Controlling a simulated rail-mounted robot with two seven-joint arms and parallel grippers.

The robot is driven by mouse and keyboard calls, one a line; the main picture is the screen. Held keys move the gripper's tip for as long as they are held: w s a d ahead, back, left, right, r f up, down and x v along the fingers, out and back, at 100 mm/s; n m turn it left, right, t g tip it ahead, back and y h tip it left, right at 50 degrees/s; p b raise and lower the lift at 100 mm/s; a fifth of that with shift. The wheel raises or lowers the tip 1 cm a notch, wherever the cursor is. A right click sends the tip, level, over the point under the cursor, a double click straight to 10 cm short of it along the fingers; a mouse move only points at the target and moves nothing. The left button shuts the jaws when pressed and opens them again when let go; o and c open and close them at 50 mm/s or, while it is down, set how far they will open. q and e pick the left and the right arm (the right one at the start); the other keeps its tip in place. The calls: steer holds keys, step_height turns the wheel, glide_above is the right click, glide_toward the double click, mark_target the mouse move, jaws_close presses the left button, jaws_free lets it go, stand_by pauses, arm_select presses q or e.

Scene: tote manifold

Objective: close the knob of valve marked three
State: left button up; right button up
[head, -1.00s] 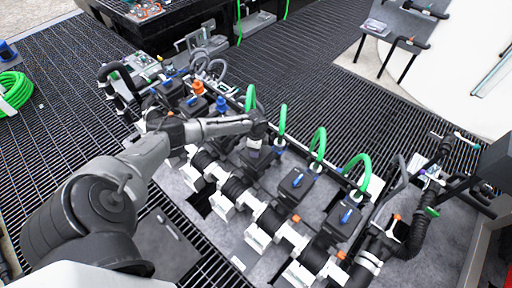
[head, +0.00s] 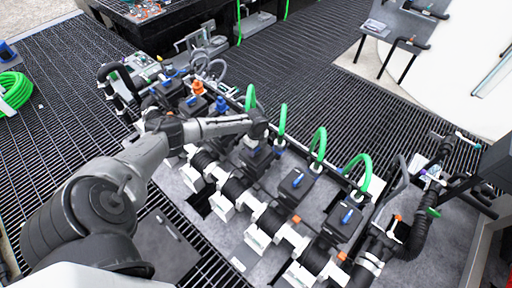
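A row of black valve boxes with blue knobs runs along the manifold in the head view. One valve box (head: 257,158) is under the end of my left arm, and its top is partly hidden. Two more, a middle box (head: 296,184) and a right box (head: 343,221), stand clear with their blue knobs showing. I cannot read any number, so I cannot tell which is marked three. My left gripper (head: 259,138) points down over the partly covered box. Its fingers are too small and hidden to tell open from shut, or whether they touch the knob. My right gripper is not in view.
Green hoses (head: 318,146) arch up behind the boxes. White-and-black pipe fittings (head: 258,237) line the front. A black corrugated hose (head: 418,232) and fittings stand at the right. A green hose coil (head: 14,91) lies far left. The dark grating behind the manifold is largely clear.

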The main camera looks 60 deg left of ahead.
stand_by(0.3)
arm_select(q)
steer(key=o, duration=0.9)
step_height(320, 180, up, 14)
steer(key=shift+f, duration=0.1)
stand_by(0.7)
